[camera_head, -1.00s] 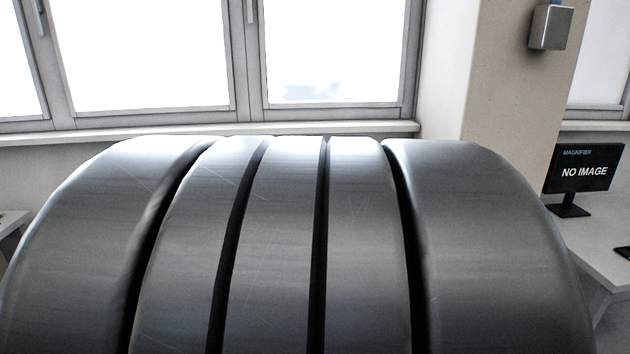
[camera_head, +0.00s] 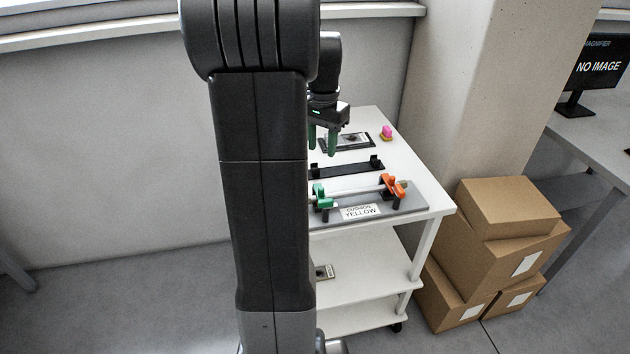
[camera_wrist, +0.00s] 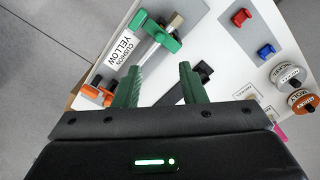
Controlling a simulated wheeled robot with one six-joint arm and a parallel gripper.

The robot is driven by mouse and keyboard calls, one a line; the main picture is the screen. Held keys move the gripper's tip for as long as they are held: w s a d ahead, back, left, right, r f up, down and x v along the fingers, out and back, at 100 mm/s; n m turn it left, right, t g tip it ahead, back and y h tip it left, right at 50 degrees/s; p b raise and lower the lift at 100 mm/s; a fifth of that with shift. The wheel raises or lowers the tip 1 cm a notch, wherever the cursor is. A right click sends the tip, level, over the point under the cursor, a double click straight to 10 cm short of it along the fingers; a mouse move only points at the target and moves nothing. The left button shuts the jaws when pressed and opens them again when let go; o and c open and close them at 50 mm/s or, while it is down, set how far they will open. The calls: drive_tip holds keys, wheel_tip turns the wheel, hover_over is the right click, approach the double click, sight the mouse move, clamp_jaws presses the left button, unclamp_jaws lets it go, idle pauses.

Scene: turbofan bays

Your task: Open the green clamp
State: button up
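The green clamp (camera_head: 322,197) sits at the left end of a grey fixture plate (camera_head: 415,198) labelled CUSHION YELLOW. In the wrist view the green clamp (camera_wrist: 154,31) is at the top, with a metal fitting beside it. I cannot tell whether its lever is open or closed. An orange clamp (camera_head: 393,187) is at the other end, also in the wrist view (camera_wrist: 97,94). A pale rod (camera_head: 352,191) runs between the clamps. My gripper (camera_head: 322,142) is above the cart, its green fingers apart and empty. In the wrist view my gripper (camera_wrist: 160,86) is clear of both clamps.
The fixture lies on a white cart (camera_head: 435,207). Behind it are a black bracket (camera_head: 345,168) and a pink item (camera_head: 387,131). The wrist view shows red (camera_wrist: 241,17) and blue (camera_wrist: 266,51) pieces. Cardboard boxes (camera_head: 490,250) stand right of the cart.

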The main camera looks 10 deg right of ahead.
sight(321, 188)
wheel_tip(321, 188, down, 13)
drive_tip(key=shift+r, duration=0.2)
clamp_jaws()
